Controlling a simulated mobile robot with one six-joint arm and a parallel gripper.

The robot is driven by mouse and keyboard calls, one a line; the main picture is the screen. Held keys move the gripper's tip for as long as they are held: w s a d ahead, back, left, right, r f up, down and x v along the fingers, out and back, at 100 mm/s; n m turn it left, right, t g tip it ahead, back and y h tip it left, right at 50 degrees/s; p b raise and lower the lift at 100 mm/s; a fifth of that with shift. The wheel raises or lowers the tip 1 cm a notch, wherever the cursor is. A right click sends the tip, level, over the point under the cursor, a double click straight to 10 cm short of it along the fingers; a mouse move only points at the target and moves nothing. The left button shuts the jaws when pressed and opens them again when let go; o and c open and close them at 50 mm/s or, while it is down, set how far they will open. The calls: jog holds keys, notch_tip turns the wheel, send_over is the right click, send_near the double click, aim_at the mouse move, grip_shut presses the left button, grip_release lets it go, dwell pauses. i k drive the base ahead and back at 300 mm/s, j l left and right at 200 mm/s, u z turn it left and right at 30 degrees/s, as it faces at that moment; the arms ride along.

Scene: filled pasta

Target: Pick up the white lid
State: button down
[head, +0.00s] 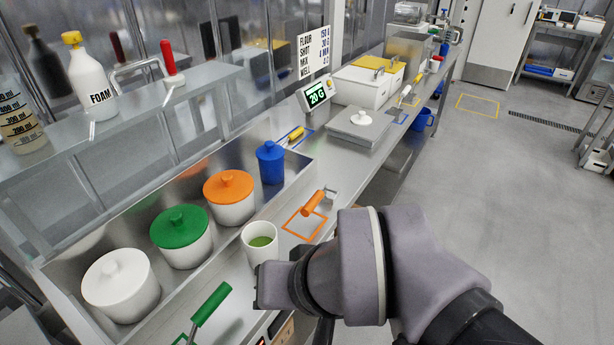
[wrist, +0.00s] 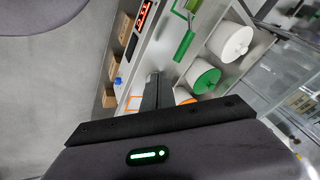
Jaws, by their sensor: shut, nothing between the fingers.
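A white lid (head: 118,270) with a round knob sits on the white pot at the near left end of the steel trough. The white lid also shows in the wrist view (wrist: 236,42) at upper right. A small white knobbed piece (head: 362,118) sits on the scale further back; I cannot tell if it is a lid too. My gripper (head: 262,286) is right of the white lid, apart from it, near a white cup. In the wrist view my gripper (wrist: 151,90) has its fingers together, with nothing between them.
A green-lidded pot (head: 180,228), an orange-lidded pot (head: 229,190) and a blue container (head: 270,162) share the steel trough (head: 75,240). The white cup (head: 259,247) of green filling stands beside my gripper. A green-handled tool (head: 211,303) lies on the front ledge.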

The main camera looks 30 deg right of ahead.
aim_at(359, 119)
jog(key=i+l+u, duration=0.3)
jog(key=l, duration=0.3)
jog(key=i+l+u, duration=0.1)
jog(key=l+u, duration=0.2)
jog(key=l, duration=0.35)
jog(key=i+l+u, duration=0.1)
jog(key=l+u, duration=0.2)
jog(key=l, duration=0.35)
jog(key=l+u, duration=0.25)
jog(key=l, duration=0.45)
jog(key=l+u, duration=0.3)
jog(key=l, duration=0.4)
jog(key=k+l+u, duration=0.15)
jog(key=l+u, duration=0.15)
jog(key=l, duration=0.4)
jog(key=k+l+u, duration=0.15)
jog(key=l+u, duration=0.15)
jog(key=l, duration=0.4)
